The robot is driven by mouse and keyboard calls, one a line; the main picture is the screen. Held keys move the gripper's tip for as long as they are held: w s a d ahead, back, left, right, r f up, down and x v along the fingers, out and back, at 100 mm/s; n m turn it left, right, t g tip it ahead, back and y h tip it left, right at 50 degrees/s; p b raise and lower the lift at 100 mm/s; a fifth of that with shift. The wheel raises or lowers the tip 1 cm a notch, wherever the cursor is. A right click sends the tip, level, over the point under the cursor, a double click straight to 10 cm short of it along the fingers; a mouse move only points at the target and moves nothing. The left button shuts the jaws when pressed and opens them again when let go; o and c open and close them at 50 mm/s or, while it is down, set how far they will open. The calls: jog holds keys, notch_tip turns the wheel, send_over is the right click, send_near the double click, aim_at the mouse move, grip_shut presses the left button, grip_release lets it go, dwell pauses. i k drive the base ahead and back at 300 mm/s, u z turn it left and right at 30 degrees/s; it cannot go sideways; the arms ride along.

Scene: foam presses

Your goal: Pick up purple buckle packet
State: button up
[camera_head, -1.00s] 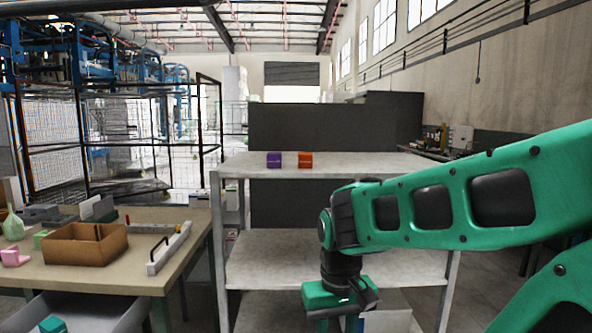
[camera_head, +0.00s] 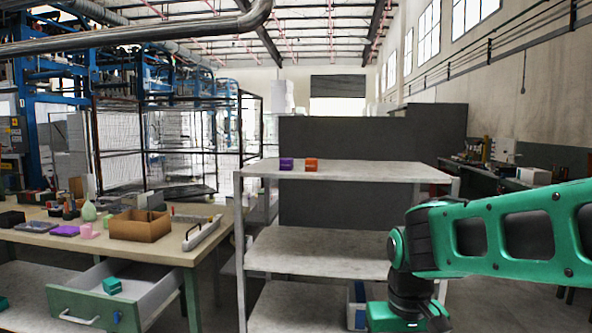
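A small purple packet (camera_head: 286,164) with a faint label stands on the top board of the grey shelf rack (camera_head: 370,173), near its left end. A flat purple thing (camera_head: 65,230) also lies on the workbench at the left; I cannot tell for sure which of the two is the buckle packet. My gripper (camera_head: 392,320) is at the bottom edge, right of centre, below and to the right of the packet on the rack and well apart from it. Its fingertips are cut off by the frame, so their opening is hidden.
An orange packet (camera_head: 311,165) stands just right of the purple one. The workbench (camera_head: 178,257) holds a cardboard box (camera_head: 140,226), a pink item (camera_head: 88,231) and other small things. Its drawer (camera_head: 150,288) is open with a teal packet (camera_head: 112,286) inside.

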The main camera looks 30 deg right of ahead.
aim_at(286, 164)
jog(key=z, duration=1.15)
jog(key=i, duration=0.95)
jog(key=z, duration=0.05)
